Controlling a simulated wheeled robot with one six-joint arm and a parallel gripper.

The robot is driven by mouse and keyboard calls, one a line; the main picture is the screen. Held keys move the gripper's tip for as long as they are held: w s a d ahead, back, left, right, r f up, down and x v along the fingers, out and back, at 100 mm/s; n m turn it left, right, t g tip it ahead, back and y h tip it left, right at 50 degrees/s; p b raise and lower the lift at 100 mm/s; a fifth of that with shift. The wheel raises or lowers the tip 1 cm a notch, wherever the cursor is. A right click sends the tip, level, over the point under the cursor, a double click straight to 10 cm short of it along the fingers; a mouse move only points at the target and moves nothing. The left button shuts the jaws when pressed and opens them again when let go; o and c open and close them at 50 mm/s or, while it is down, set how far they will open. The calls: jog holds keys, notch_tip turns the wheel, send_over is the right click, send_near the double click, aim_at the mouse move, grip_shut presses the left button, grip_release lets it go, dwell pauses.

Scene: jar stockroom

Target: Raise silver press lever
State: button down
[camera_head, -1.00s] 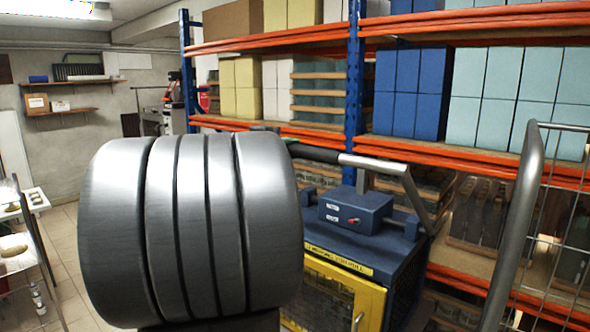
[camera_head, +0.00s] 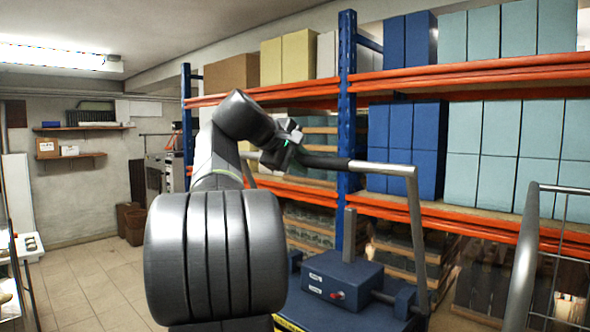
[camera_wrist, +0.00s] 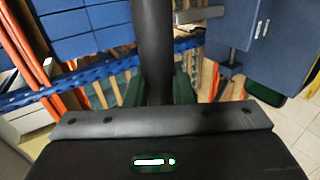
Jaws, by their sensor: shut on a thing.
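The silver press lever (camera_head: 418,225) is a U-shaped metal bar with a black grip (camera_head: 325,162) along its crossbar. Its crossbar stands well above the blue press (camera_head: 345,272), with the right side arm sloping up from the press's right side. My gripper (camera_head: 290,152) is shut on the black grip near its left part. In the wrist view the grip (camera_wrist: 153,45) runs between the two dark green fingers of my gripper (camera_wrist: 160,88). My own arm hides the press's left part and most of the lever's left side arm.
Orange-and-blue shelving (camera_head: 347,110) with blue, teal and yellow boxes stands close behind the lever. A metal wire cart (camera_head: 527,250) is at the right. A white table (camera_head: 30,245) stands at the left edge, with open tiled floor (camera_head: 95,285) beside it.

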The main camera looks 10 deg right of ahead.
jog(key=shift+w+d+r+g+y, duration=0.15)
jog(key=shift+w+d+r, duration=0.1)
jog(key=shift+w+d, duration=0.15)
jog(key=shift+w+d+r+g+y, duration=0.15)
jog(key=shift+w+d+r, duration=0.1)
jog(key=shift+d, duration=0.25)
jog(key=shift+r, duration=0.2)
jog(key=c, duration=1.6)
grip_release()
jog(key=o, duration=0.3)
jog(key=shift+w+d+f, duration=0.1)
jog(key=shift+w+d, duration=0.1)
jog(key=shift+d, duration=0.1)
jog(key=v, duration=1.3)
jog(key=shift+s+a, duration=0.2)
jog(key=shift+a, duration=0.05)
